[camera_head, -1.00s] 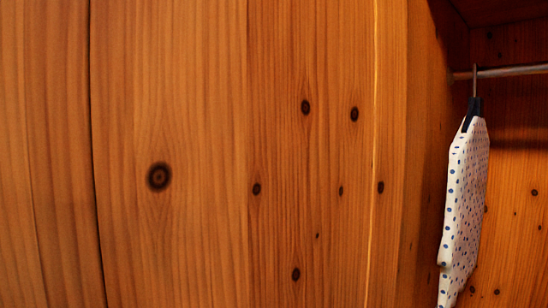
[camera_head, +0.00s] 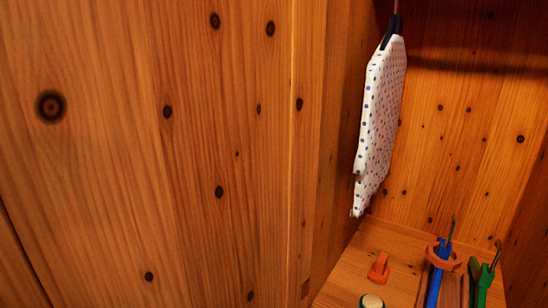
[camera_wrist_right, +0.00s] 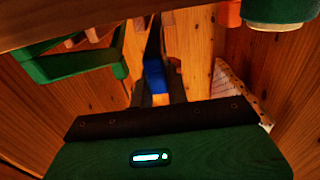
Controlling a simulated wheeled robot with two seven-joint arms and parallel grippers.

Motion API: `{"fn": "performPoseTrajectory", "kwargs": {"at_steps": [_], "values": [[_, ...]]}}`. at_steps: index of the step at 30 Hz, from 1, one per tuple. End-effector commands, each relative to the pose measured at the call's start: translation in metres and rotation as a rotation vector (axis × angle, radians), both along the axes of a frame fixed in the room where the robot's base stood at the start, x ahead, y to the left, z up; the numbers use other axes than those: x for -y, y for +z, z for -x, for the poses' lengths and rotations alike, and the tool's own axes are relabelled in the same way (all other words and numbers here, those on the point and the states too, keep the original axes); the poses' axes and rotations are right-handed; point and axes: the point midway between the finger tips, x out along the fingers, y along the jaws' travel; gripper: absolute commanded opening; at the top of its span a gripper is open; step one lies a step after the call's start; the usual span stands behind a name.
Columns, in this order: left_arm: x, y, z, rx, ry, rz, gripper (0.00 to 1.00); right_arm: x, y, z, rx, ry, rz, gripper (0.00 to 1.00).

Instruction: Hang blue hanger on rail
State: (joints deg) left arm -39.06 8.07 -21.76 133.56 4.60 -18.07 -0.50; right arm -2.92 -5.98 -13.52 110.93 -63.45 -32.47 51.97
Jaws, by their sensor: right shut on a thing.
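The blue hanger (camera_head: 440,265) stands upright among other hangers at the lower right of the head view, its metal hook pointing up. In the right wrist view, blue (camera_wrist_right: 155,78) shows between the dark fingers of my right gripper (camera_wrist_right: 157,90), which is shut on it. I cannot make out my right gripper in the head view. The rail is above the head view. A white garment with blue dots (camera_head: 381,115) hangs by a dark hanger (camera_head: 393,30), with the top of its hook cut off. My left gripper is not in view.
A green hanger (camera_head: 485,280) stands right of the blue one; an orange piece (camera_head: 444,254) is around or beside the blue one. A small orange object (camera_head: 379,267) and a round pale-topped object (camera_head: 371,301) are on the wooden shelf (camera_head: 400,245). A wooden panel (camera_head: 150,180) fills the left.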

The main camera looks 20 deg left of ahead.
Motion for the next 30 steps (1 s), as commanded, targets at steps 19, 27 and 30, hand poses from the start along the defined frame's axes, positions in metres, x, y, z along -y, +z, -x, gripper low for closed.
{"fn": "performPoseTrajectory", "kwargs": {"at_steps": [19, 27, 30], "values": [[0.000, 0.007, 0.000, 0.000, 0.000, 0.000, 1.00, -0.001, 0.011, 0.004, 0.001, 0.001, -0.001, 0.00], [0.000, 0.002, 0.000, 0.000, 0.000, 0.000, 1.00, -0.007, 0.011, 0.025, 0.001, 0.001, -0.002, 0.00], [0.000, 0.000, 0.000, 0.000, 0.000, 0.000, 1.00, -0.009, 0.011, 0.033, 0.001, 0.001, -0.002, 0.00]]}}
